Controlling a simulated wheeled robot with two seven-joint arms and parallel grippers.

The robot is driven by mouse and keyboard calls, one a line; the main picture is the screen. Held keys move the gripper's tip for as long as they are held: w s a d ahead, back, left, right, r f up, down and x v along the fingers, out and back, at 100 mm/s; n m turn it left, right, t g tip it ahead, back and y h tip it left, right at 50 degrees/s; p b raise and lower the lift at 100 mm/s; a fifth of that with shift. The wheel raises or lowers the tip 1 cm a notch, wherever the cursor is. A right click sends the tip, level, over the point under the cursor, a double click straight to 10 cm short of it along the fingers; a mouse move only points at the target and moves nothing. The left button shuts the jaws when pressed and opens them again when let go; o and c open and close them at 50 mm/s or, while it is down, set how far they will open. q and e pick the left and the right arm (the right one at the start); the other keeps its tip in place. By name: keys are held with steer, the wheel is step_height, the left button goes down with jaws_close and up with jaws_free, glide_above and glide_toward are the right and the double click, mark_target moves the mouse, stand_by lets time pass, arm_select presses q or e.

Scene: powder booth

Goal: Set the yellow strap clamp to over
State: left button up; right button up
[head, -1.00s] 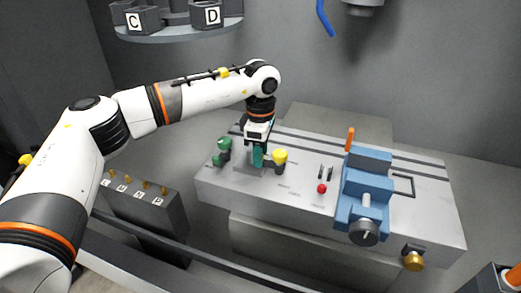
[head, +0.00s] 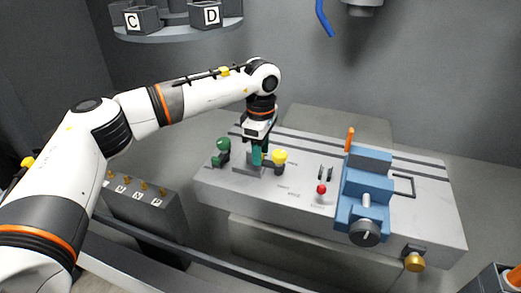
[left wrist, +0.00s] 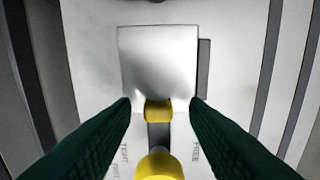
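The yellow strap clamp shows in the head view as a rounded yellow knob (head: 279,157) on a dark stem, standing on the grey bench. In the left wrist view a small yellow piece (left wrist: 158,111) and a larger, nearer yellow knob (left wrist: 158,165) lie in line along a dark bar. My left gripper (head: 258,157) is just left of the yellow knob, above a grey block (head: 247,168). In the left wrist view its dark green fingers (left wrist: 160,104) are apart, with the small yellow piece between their tips and gaps on both sides.
A green knob (head: 222,147) stands left of my left gripper. A red-tipped knob (head: 321,189) and a blue vise (head: 364,190) are to the right on the slotted bench (head: 425,205). Lettered bins (head: 207,16) hang above. Printed labels (left wrist: 195,151) flank the dark bar.

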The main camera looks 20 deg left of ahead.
arm_select(q)
step_height(320, 180, up, 12)
steer(key=b, duration=0.1)
steer(key=shift+b, duration=0.35)
stand_by(0.5)
